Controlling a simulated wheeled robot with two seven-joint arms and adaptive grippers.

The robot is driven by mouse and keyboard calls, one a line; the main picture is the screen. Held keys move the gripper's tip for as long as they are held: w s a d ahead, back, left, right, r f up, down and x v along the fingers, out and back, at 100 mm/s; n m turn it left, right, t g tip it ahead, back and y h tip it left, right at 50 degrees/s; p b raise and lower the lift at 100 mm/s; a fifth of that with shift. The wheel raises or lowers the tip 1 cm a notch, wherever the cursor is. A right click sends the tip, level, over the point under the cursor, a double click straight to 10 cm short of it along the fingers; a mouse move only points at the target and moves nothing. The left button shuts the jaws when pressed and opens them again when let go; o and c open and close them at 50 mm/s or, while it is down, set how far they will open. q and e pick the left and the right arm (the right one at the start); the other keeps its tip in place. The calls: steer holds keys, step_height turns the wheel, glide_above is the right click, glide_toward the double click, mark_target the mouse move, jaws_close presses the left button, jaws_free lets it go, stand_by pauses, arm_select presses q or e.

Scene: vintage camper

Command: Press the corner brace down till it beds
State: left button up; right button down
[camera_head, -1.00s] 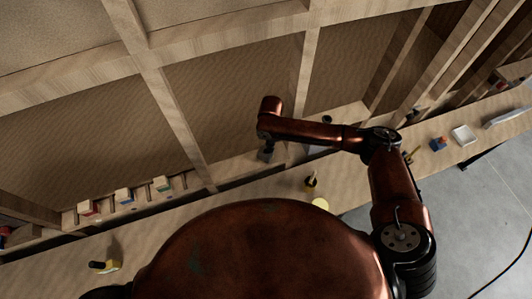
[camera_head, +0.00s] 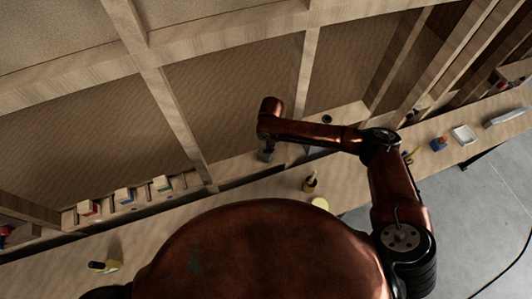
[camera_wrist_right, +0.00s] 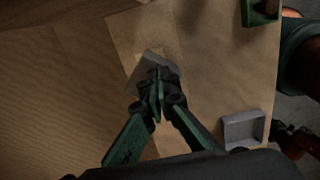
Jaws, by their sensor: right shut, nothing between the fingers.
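My right gripper (camera_head: 266,156) reaches down to the wooden ledge below the wall panels in the head view. In the right wrist view its fingers (camera_wrist_right: 157,92) are shut, with nothing between them. A grey piece, which looks like the corner brace (camera_wrist_right: 148,62), lies under and just beyond the fingertips on the wood. The fingers hide part of it, and I cannot tell whether they touch it or how deep it sits. The brace does not show clearly in the head view. My left gripper is out of view.
A grey tray (camera_wrist_right: 243,130) and a green holder (camera_wrist_right: 261,12) stand to the right in the wrist view. Several coloured blocks (camera_head: 125,195) sit in a rack at left. Upright frame timbers (camera_head: 174,120) rise behind.

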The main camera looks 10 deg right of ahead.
steer(key=shift+f, duration=0.6)
steer(key=shift+s+f, duration=0.15)
stand_by(0.7)
steer(key=shift+r+p, duration=0.7)
steer(key=shift+r, duration=0.1)
step_height(320, 180, up, 6)
steer(key=p, duration=0.5)
steer(key=shift+f+p, duration=0.15)
steer(key=shift+p, duration=0.25)
steer(key=shift+f, duration=0.1)
